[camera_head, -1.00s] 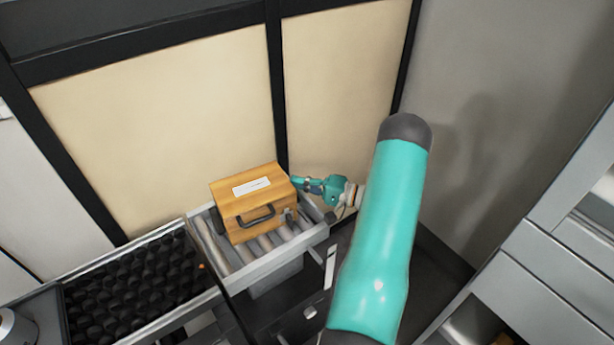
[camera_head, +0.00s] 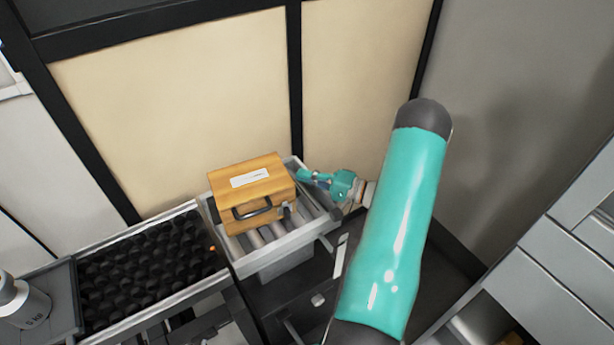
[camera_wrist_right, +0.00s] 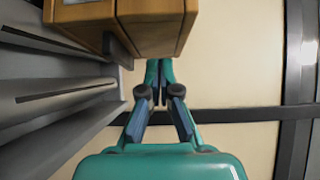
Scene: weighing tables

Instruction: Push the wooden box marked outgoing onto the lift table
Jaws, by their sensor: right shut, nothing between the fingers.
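The wooden box (camera_head: 248,194), with a white label whose writing is too small to read and a dark handle, sits at the left end of a grey roller table (camera_head: 290,262). My right gripper (camera_head: 301,176) is shut and empty, its tips at the box's right side. In the right wrist view the shut fingers (camera_wrist_right: 159,70) meet the lower edge of the box (camera_wrist_right: 150,22); exact contact is hidden. Left of the rollers is a table with a black studded top (camera_head: 150,262); I cannot tell for sure which is the lift table. My left gripper is not in view.
A metal weight (camera_head: 20,300) stands on a grey plate at the far left. Cream wall panels (camera_head: 175,110) with black frames rise close behind the tables. Grey drawers (camera_head: 560,270) stand at the right. The black studded top is clear.

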